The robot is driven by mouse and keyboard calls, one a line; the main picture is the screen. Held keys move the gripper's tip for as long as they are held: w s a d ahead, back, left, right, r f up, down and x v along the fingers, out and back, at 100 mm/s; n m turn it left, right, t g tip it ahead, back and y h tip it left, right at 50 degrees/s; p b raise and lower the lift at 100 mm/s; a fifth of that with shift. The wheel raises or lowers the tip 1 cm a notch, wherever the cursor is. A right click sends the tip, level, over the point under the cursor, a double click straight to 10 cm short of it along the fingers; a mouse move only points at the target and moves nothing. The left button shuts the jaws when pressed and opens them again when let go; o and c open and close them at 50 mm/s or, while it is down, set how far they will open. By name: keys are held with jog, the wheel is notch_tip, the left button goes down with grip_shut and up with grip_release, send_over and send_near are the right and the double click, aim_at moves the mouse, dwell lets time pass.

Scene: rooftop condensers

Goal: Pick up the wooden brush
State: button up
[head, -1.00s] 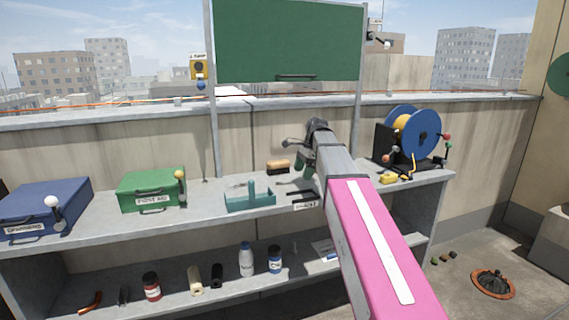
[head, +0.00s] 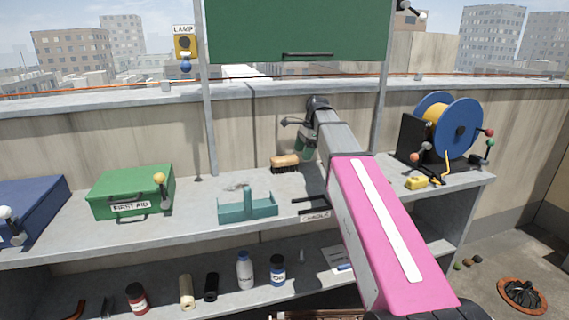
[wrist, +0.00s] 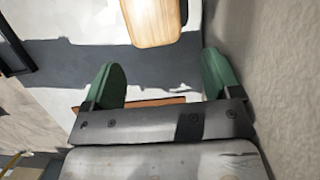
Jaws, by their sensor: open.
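The wooden brush (head: 285,162) lies on the upper shelf near the wall, its tan wooden back up and dark bristles below. In the wrist view the wooden brush (wrist: 152,20) shows at the top edge, partly cut off, ahead of the fingers and roughly between their lines. My gripper (wrist: 162,82) has two green fingers spread apart with nothing between them. In the head view my gripper (head: 306,147) is just right of the brush, partly hidden by my arm.
A teal tool caddy (head: 247,208) and a green first aid box (head: 132,192) stand left on the shelf (head: 200,205). A black charger (head: 312,208) sits in front. A blue cable reel (head: 450,125) and yellow item (head: 416,183) are at right. The wall (head: 270,130) is close behind.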

aim_at(285, 158)
jog(key=a, duration=0.2)
jog(key=s+a, duration=0.1)
jog(key=a, duration=0.1)
jog(key=s+a, duration=0.1)
jog(key=a, duration=0.1)
jog(key=shift+a, duration=0.15)
jog(key=shift+x, duration=2.5)
jog(key=shift+f, duration=0.2)
jog(key=c, duration=1.1)
